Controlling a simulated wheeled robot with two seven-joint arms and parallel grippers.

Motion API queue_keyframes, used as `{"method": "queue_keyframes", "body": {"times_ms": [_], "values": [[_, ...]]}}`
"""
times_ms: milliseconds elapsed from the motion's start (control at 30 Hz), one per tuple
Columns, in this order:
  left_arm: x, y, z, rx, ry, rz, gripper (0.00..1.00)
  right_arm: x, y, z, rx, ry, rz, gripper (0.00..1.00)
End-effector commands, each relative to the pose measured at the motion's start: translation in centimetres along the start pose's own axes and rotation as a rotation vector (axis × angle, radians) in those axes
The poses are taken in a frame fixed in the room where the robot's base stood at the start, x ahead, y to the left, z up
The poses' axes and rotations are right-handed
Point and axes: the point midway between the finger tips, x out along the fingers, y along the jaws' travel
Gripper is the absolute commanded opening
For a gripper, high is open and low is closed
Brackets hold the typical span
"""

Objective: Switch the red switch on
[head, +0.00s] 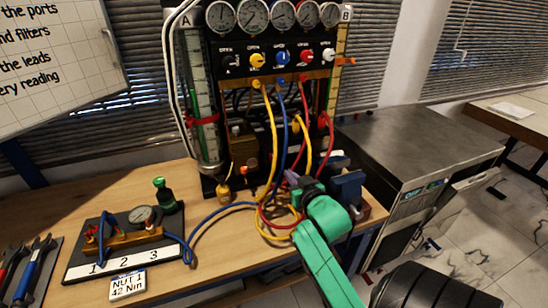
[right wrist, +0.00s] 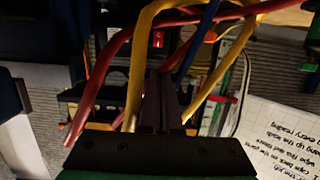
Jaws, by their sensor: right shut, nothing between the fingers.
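A small red switch (right wrist: 158,39) shows in the right wrist view, just beyond my fingertips and among the hoses. Whether it is on or off is too small to tell. In the head view I cannot make it out; my right arm and the hoses cover that part of the rig. My right gripper (head: 293,181) is shut and empty, low at the front right of the gauge rig. Its dark fingers (right wrist: 168,78) lie together in the right wrist view, pointing toward the switch. I cannot tell whether they touch it. My left gripper is not in view.
Yellow hoses (head: 272,130), a blue hose (head: 286,120) and a red hose (head: 326,140) hang around my right gripper. A gauge block on a numbered board (head: 75,272) stands at left. The bench (head: 60,215) has bare wood between board and rig. A grey cabinet (head: 420,135) stands right.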

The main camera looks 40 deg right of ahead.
Motion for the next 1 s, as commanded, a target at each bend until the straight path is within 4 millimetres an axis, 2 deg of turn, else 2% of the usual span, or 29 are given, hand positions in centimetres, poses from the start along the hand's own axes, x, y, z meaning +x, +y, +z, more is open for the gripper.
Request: {"method": "queue_keyframes", "body": {"times_ms": [300,500,600,733,1000], "values": [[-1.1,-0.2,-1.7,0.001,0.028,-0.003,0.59,6.5,0.0,-0.3,0.000,0.000,0.001,0.00],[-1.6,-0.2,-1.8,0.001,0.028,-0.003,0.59,10.7,0.0,-0.3,0.000,-0.001,0.000,0.00],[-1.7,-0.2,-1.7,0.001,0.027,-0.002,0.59,12.1,0.0,-0.2,0.000,-0.001,0.000,0.00],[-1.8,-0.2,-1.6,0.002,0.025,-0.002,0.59,13.0,0.0,-0.1,-0.001,0.000,0.000,0.00],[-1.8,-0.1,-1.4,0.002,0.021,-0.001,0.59,13.1,0.0,0.0,-0.001,-0.001,0.000,0.00]]}}
